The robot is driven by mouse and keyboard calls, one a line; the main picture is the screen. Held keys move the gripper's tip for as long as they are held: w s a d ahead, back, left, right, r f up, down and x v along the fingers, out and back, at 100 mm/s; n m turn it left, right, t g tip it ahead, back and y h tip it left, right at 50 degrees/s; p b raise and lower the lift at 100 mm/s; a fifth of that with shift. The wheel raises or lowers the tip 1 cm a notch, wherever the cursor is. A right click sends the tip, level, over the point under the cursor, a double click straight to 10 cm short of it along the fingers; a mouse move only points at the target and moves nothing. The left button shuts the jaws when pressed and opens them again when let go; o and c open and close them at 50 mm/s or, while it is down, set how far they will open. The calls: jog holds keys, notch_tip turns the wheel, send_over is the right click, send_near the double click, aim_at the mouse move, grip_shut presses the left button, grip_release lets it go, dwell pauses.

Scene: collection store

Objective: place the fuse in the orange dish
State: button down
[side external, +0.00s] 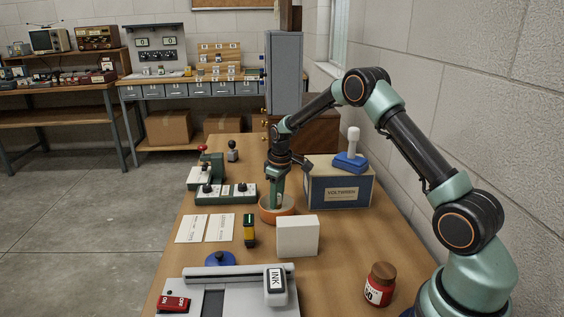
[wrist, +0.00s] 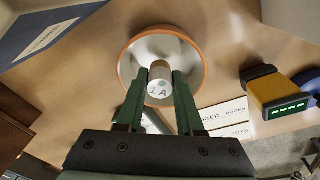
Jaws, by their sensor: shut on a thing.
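The orange dish (side external: 277,214) stands on the wooden table, left of the blue box. In the wrist view, the orange dish (wrist: 128,60) shows an orange rim and a pale inside. My gripper (side external: 277,200) points down into or just over the dish. In the wrist view, my gripper (wrist: 159,84) is shut on the fuse (wrist: 160,77), a small cylinder with a tan body and a white end marked "A". The fuse is over the inside of the dish. Whether it touches the dish floor I cannot tell. The side view hides the fuse behind the fingers.
A blue box marked VOLTMESSER (side external: 340,193) is close at the dish's right. A white block (side external: 297,236) and a yellow-and-black item with a green top (side external: 249,231) stand in front. White cards (side external: 205,228) lie to the left. A green switch device (side external: 226,193) sits behind them.

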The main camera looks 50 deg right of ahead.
jog(key=shift+c, duration=2.3)
grip_release()
notch_tip(320, 180, up, 7)
jog(key=shift+f, duration=0.1)
